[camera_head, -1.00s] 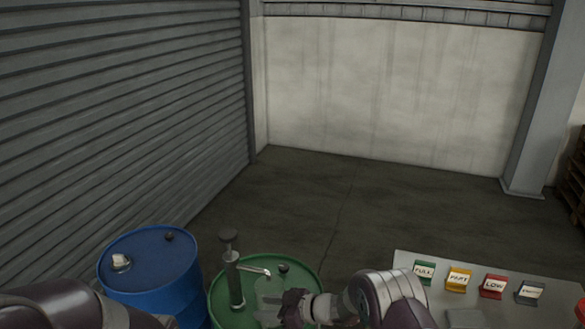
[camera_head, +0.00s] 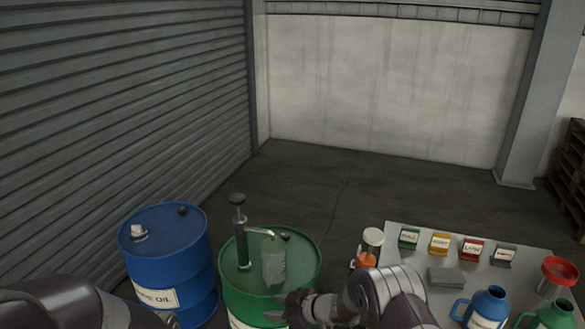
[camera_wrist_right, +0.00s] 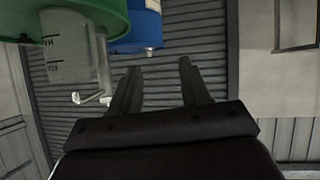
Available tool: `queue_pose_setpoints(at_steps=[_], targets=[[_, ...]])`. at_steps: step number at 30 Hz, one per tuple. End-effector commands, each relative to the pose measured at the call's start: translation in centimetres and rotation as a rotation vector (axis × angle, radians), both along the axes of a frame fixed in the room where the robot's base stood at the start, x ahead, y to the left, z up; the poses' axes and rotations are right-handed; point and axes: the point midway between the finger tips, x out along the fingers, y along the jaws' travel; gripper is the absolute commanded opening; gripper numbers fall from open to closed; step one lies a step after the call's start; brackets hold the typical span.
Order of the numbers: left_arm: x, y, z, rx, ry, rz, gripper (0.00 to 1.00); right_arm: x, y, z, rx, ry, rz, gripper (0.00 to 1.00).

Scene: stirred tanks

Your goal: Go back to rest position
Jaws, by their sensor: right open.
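My right gripper (camera_head: 278,308) is open in front of the green drum (camera_head: 305,282), with nothing between its fingers. In the right wrist view the two fingers (camera_wrist_right: 159,68) stand apart. A hand pump (camera_head: 240,232) with a bent spout stands on the green drum, and a grey-green sheet-like piece (camera_head: 274,265) shows beside it. The wrist view looks upside down, with the green drum (camera_wrist_right: 70,18) at top left and the spout (camera_wrist_right: 90,99) below it. My left arm enters at the lower left, and its gripper is not in view.
A labelled blue drum (camera_head: 165,262) stands left of the green drum. At right, a grey table (camera_head: 400,262) holds coloured label blocks (camera_head: 440,243), a flat grey block (camera_head: 445,277), a blue jug (camera_head: 488,308), a green jug (camera_head: 555,316) and a red funnel-like item (camera_head: 558,270). Floor behind is clear.

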Motion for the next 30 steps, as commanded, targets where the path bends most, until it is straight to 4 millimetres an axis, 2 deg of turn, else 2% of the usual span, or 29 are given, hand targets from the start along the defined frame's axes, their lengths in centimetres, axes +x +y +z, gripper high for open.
queue_pose_setpoints(at_steps=[3, 6, 8, 11, 14, 17, 18, 20, 21, 24, 26, 30], targets=[[0.0, 0.0, 0.0, 0.000, 0.000, 0.000, 0.64, -0.2, -2.2, -2.0, -0.095, 0.049, -0.104, 0.46], [0.0, 0.0, 0.0, 0.000, 0.000, 0.000, 0.64, -0.7, -5.2, -2.9, -0.206, 0.108, -0.230, 0.46], [0.0, 0.0, 0.0, 0.000, 0.000, 0.000, 0.64, -1.4, -7.5, -3.0, -0.278, 0.154, -0.313, 0.46], [0.0, 0.0, 0.0, 0.000, 0.000, 0.000, 0.64, -3.6, -11.4, -2.4, -0.397, 0.255, -0.451, 0.46], [0.0, 0.0, 0.0, 0.000, 0.001, 0.000, 0.64, -7.2, -15.2, -0.9, -0.501, 0.380, -0.582, 0.46], [0.0, 0.0, 0.0, 0.000, 0.000, 0.000, 0.64, -12.6, -18.6, 1.7, -0.584, 0.545, -0.713, 0.46], [0.0, 0.0, 0.0, 0.000, 0.000, 0.000, 0.64, -15.4, -19.7, 3.0, -0.608, 0.623, -0.763, 0.46], [0.0, 0.0, 0.0, 0.000, 0.000, 0.000, 0.64, -20.0, -20.9, 5.1, -0.623, 0.745, -0.836, 0.46], [0.0, 0.0, 0.0, 0.000, 0.000, 0.000, 0.64, -22.9, -21.3, 6.5, -0.618, 0.819, -0.878, 0.46], [0.0, 0.0, 0.0, 0.000, 0.000, 0.000, 0.64, -28.4, -21.5, 9.7, -0.552, 0.937, -0.975, 0.46], [0.0, 0.0, 0.0, 0.000, 0.000, 0.000, 0.64, -29.2, -21.6, 11.2, -0.498, 0.924, -1.013, 0.46], [0.0, 0.0, -0.1, 0.000, 0.000, 0.000, 0.64, -28.4, -22.0, 12.9, -0.449, 0.862, -1.039, 0.46]])
